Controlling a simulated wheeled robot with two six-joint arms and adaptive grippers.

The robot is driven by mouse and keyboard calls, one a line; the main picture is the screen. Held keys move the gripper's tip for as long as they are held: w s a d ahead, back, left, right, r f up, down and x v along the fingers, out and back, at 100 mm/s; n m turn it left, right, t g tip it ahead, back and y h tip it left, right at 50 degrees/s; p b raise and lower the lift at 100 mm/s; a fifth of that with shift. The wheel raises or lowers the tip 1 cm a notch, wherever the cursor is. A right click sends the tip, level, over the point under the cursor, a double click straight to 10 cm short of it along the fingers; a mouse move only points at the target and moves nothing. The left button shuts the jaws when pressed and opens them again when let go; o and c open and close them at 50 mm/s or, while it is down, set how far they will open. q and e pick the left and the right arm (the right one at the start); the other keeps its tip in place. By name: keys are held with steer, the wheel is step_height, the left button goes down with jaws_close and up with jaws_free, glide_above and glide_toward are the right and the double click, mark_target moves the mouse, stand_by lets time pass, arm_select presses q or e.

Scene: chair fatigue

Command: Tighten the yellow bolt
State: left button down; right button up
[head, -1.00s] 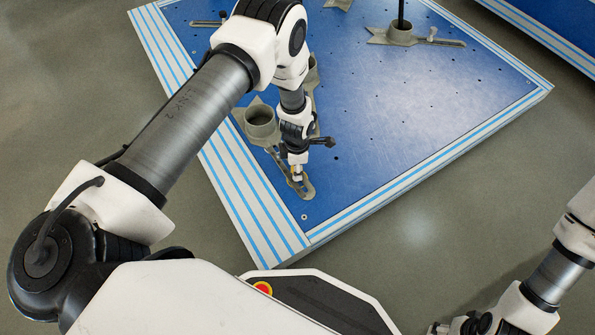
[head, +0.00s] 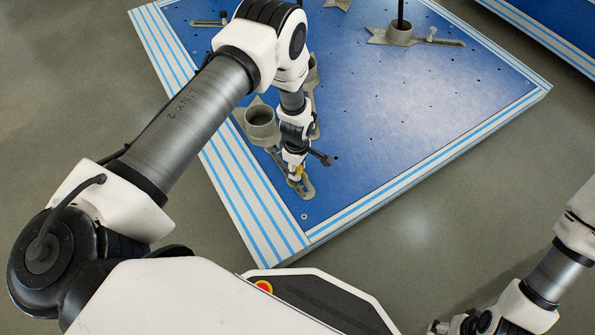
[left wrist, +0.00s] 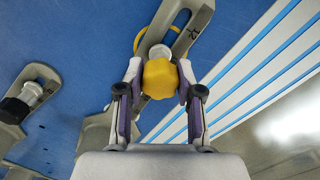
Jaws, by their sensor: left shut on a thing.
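The yellow bolt (left wrist: 160,78) has a lobed yellow knob and sits at the slot of a grey metal clamp bracket (left wrist: 186,32) in the left wrist view. My left gripper (left wrist: 158,90) is shut on the bolt, with one purple-padded finger on each side of the knob. In the head view the left gripper (head: 294,171) points down at the near corner of the blue board, and only a little yellow shows beside it. My right gripper (head: 440,327) is at the bottom right edge, partly cut off, and its fingers cannot be made out.
The blue board (head: 400,110) has a white, blue-striped edge (head: 245,200). A grey cup-shaped holder (head: 261,122) stands just behind the left gripper. Another bracket with a post (head: 400,36) is at the back. The board's middle and right are clear.

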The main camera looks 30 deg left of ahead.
arm_select(q)
steer(key=m, duration=0.4)
steer(key=c, duration=0.8)
jaws_free()
steer(key=shift+o, duration=0.2)
steer(key=shift+r+n+p, duration=0.15)
steer(key=shift+n+p, duration=0.55)
steer(key=shift+n, duration=1.3)
